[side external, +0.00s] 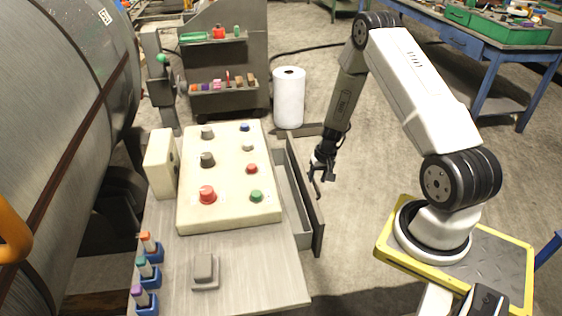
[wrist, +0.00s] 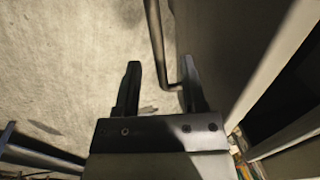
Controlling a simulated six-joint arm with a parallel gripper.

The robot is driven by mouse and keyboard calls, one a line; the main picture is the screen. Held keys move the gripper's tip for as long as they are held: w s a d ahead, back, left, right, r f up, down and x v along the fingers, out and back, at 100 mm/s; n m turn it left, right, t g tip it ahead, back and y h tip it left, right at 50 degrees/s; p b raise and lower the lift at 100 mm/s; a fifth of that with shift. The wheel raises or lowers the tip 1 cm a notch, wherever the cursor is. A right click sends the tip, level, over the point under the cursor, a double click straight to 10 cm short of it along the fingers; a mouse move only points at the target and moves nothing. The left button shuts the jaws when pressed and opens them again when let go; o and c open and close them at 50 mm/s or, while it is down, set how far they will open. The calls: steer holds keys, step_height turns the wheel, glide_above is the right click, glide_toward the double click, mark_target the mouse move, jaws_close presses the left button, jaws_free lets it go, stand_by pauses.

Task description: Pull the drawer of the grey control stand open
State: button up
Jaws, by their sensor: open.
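The grey control stand (side external: 235,270) has a drawer (side external: 290,197) on its right side. The drawer is pulled out part way: its grey inside shows between the cream panel and the dark drawer front (side external: 317,232). In the wrist view, the drawer front (wrist: 222,45) fills the right side, and its thin bar handle (wrist: 155,35) bends toward it. My gripper (side external: 318,176) is just outside the drawer front, pointing down. In the wrist view, my gripper (wrist: 162,82) is open, with the handle between its two fingers in the picture. I cannot tell whether either finger touches it.
The cream panel (side external: 230,205) with several knobs and buttons sits on the stand. Several blue holders (side external: 149,275) stand on its left edge. A white roll (side external: 289,98) and a grey tool cart (side external: 226,60) are behind. The floor right of the drawer is clear.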

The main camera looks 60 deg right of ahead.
steer(key=shift+w+a+f, duration=0.1)
steer(key=shift+f, duration=0.55)
jaws_close()
stand_by(1.1)
